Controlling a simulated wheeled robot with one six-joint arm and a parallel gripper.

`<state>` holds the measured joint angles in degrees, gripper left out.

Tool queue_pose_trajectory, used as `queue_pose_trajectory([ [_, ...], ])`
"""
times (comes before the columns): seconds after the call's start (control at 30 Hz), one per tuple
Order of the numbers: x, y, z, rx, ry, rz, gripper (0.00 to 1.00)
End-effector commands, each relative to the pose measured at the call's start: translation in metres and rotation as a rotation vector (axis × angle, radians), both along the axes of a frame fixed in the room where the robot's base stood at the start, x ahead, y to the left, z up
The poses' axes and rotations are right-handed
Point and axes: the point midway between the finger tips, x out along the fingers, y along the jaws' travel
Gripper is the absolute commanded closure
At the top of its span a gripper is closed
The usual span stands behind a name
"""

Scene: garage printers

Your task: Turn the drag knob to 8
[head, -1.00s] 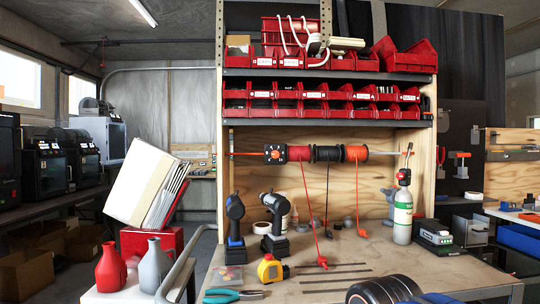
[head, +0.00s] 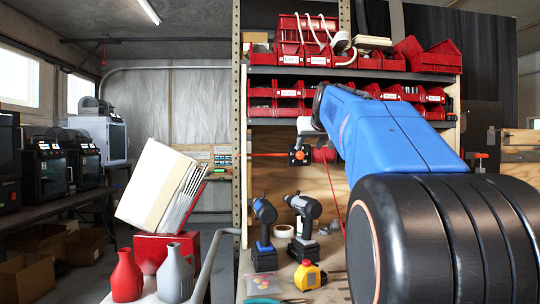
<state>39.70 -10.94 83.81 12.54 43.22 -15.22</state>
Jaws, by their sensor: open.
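My gripper (head: 304,132) is at the far end of my blue arm, just above the knob in the picture. It looks open with nothing held, but its fingertips are small and partly hidden. I cannot tell whether it touches the knob. A red spool (head: 323,155) sits right of the knob; my arm hides the rest of the rod.
Red bins (head: 290,105) fill the shelves above the rod. Two power drills (head: 264,232) and a yellow tape measure (head: 307,275) stand on the bench below. A red bottle (head: 127,277) and a grey bottle (head: 175,275) stand at the lower left. My arm hides the bench's right side.

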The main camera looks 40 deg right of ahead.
Motion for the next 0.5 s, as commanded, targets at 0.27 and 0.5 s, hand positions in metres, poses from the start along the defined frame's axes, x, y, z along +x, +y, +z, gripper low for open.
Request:
queue_pose_trajectory([
  [0.27,0.003,-0.036,0.025,-0.03,-0.036,-0.036,0.52],
  [0.5,0.028,-0.051,0.012,-0.03,-0.034,-0.035,0.52],
])
